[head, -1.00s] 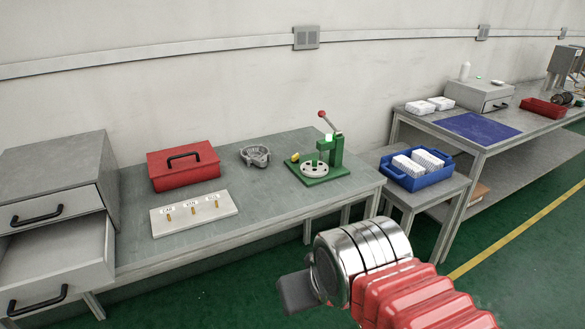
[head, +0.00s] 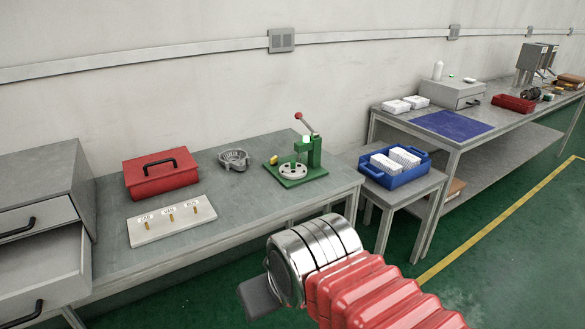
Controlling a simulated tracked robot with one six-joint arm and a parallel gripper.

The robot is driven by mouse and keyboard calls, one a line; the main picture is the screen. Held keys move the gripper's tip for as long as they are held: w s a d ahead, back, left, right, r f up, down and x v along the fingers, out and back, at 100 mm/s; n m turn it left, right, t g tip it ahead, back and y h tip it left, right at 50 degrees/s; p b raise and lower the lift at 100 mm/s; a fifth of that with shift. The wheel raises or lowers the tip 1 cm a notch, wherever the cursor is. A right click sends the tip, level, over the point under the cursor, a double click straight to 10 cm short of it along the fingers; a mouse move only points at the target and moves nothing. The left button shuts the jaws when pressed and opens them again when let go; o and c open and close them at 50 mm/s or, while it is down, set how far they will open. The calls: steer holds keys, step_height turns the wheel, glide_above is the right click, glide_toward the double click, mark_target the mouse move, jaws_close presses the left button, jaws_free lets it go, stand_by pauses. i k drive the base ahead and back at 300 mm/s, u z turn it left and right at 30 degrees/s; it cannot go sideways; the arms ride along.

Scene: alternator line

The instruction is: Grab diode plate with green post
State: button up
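I cannot make out a diode plate with a green post for certain. A green hand press (head: 308,158) with a red-knobbed lever stands on the near grey bench, with a pale round holed disc (head: 293,171) on its base. A small yellow part (head: 274,160) is beside the disc. A grey ring-shaped casting (head: 234,159) lies left of the press. My gripper (head: 258,298) is low in front of the bench, away from all these parts. Only a dark finger part shows past the metal wrist, so its opening is hidden.
A white board (head: 150,232) with three brass pins and a red box (head: 160,174) are on the bench (head: 235,213). An open drawer (head: 40,270) juts out at left. A blue bin (head: 408,176) with white packs stands on a low table. Green floor is clear at right.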

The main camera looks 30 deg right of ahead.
mark_target(292, 168)
steer(key=i, duration=0.95)
